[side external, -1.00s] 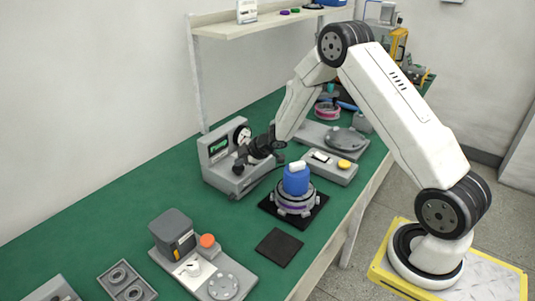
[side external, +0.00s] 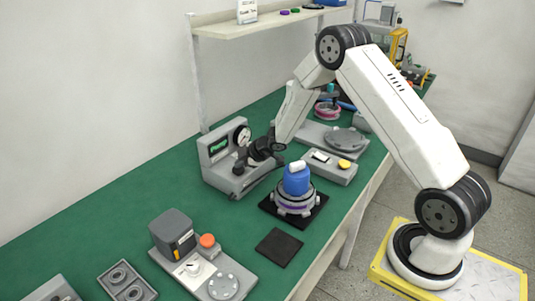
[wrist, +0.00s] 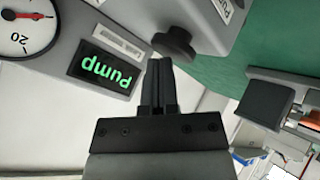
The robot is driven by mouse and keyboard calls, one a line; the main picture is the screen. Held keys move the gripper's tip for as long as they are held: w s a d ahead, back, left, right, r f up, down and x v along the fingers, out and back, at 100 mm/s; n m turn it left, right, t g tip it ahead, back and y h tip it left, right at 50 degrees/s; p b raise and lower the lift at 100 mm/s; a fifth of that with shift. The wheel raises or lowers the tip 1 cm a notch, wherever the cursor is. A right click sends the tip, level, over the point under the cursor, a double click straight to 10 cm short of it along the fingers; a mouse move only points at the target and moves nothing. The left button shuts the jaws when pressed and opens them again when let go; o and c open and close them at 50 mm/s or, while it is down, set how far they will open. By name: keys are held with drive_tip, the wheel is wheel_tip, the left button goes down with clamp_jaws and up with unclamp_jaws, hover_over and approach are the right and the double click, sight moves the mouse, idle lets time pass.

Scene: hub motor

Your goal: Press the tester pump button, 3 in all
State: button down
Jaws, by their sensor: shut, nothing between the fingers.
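The grey tester (side external: 222,165) stands on the green bench by the wall, with a round gauge and a lit green screen. In the wrist view the screen (wrist: 106,68) reads "Pump", upside down. In the side view my gripper (side external: 252,155) is at the tester's front right, beside the button (side external: 239,168).
A blue-topped motor assembly (side external: 296,180) stands on a black mat right of the tester, close to my gripper. A grey box with a yellow button (side external: 344,164) lies behind it. A grey station with an orange button (side external: 208,241) is in front. The bench left of the tester is clear.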

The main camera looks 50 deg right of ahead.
sight(241, 169)
drive_tip(key=shift+s+f, duration=0.1)
drive_tip(key=shift+f, duration=0.4)
idle(0.8)
drive_tip(key=shift+r, duration=1.4)
drive_tip(key=shift+r, duration=0.1)
drive_tip(key=shift+r, duration=2.45)
idle(0.8)
drive_tip(key=shift+r, duration=1.9)
drive_tip(key=shift+f, duration=0.2)
drive_tip(key=shift+f, duration=4.25)
